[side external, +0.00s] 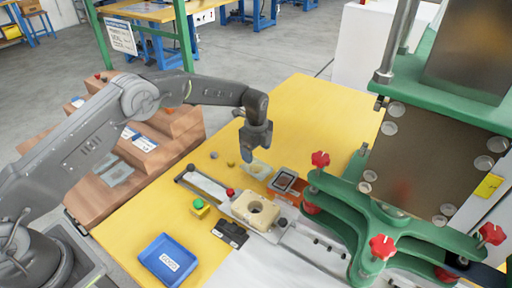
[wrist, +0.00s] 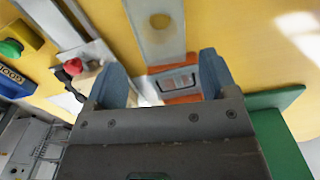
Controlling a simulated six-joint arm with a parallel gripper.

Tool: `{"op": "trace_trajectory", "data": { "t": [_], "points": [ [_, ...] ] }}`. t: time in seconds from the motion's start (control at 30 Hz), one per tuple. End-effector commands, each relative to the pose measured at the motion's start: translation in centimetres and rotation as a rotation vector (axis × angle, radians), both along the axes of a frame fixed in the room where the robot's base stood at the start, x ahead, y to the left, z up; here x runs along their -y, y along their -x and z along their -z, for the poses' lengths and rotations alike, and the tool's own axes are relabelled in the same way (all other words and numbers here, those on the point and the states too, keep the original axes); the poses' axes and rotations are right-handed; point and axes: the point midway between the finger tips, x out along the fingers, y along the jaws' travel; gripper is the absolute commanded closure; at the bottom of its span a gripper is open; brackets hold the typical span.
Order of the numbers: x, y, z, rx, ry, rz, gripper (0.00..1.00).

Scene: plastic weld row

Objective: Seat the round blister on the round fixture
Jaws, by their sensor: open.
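The round blister (side external: 257,168), a pale see-through card with a round pocket, lies on the yellow table just below and right of my gripper (side external: 248,157) in the side view. In the wrist view a greyish card with a round mark, which looks like the blister (wrist: 158,42), lies beyond my open fingers (wrist: 162,78). Nothing shows between the fingers, and I see no contact with the blister. The round fixture (side external: 243,208), a cream block with a round hole, sits on the rail nearer the camera. I cannot make it out clearly in the wrist view.
An orange fixture with a dark rectangular item (side external: 285,181) stands right of the blister. A green press frame with red knobs (side external: 381,247) fills the right. A green button (side external: 199,204) and blue tray (side external: 168,258) are at front left. The table's back is clear.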

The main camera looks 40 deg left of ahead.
Motion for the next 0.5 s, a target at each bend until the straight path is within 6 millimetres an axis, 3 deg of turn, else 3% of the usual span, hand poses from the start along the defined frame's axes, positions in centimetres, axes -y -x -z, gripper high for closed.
{"op": "trace_trajectory", "data": {
  "t": [0.5],
  "points": [
    [0.0, 0.0, 5.7, 0.0, 0.0, -0.004, 0.21]
  ]
}}
